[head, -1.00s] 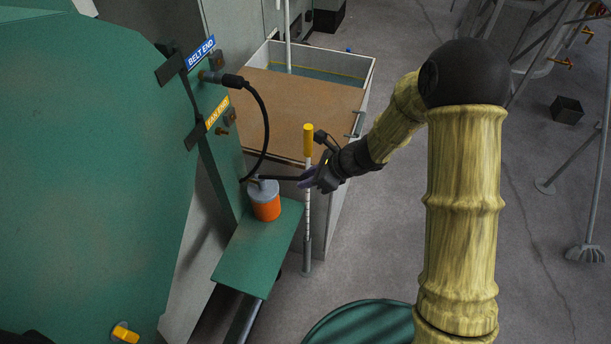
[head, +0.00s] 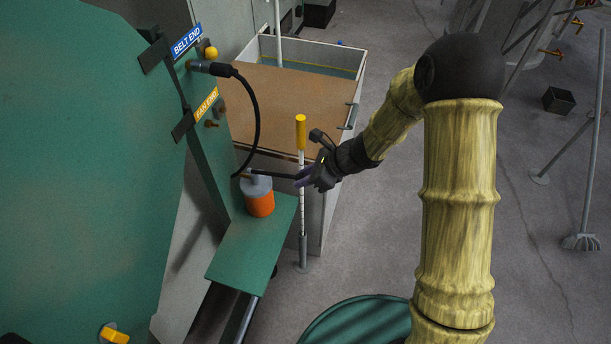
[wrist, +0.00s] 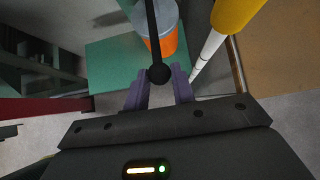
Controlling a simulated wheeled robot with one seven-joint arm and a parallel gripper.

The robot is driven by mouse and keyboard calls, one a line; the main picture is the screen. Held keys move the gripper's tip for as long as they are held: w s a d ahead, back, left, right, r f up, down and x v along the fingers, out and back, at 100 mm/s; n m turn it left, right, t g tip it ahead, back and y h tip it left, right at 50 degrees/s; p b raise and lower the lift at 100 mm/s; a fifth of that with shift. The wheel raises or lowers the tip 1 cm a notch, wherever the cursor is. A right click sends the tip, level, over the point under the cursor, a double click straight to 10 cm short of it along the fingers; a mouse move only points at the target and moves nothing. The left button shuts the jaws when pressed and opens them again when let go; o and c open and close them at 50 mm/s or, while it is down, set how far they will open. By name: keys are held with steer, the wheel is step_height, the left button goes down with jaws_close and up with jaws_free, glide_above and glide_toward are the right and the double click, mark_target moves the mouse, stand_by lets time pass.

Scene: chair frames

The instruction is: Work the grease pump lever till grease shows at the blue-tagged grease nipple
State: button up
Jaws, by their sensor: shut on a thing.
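The grease pump (head: 260,204), an orange canister with a grey top, stands on the green ledge. Its dark lever (head: 272,175) slopes slightly down toward my gripper (head: 302,178). In the wrist view, my gripper (wrist: 160,88) is shut on the lever, its purple fingers either side near the round black knob (wrist: 158,74). A black hose (head: 257,112) curves from the pump up to a coupler (head: 205,67) just under the blue BELT END tag (head: 186,39). A round amber blob (head: 210,53) shows beside that tag, above the coupler. The nipple itself is hidden.
A yellow FAN END tag (head: 206,103) with a brass fitting (head: 212,124) sits below. A white post with a yellow top (head: 300,131) stands close by my gripper. A bin with a brown lid (head: 290,100) is behind. Floor to the right is partly clear.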

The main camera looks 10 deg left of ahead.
steer(key=r+p, duration=0.1)
steer(key=a+r+p, duration=0.1)
steer(key=r, duration=0.1)
steer(key=r+p, duration=0.2)
steer(key=shift+w+a, duration=0.1)
steer(key=shift+a, duration=0.25)
steer(key=shift+a+r, duration=0.25)
steer(key=shift+r, duration=0.1)
steer(key=shift+w+a+r+p, duration=0.1)
steer(key=shift+a+r+p, duration=0.3)
steer(key=shift+r+p, duration=0.3)
steer(key=shift+f, duration=0.1)
steer(key=o, duration=0.9)
steer(key=shift+d, duration=0.15)
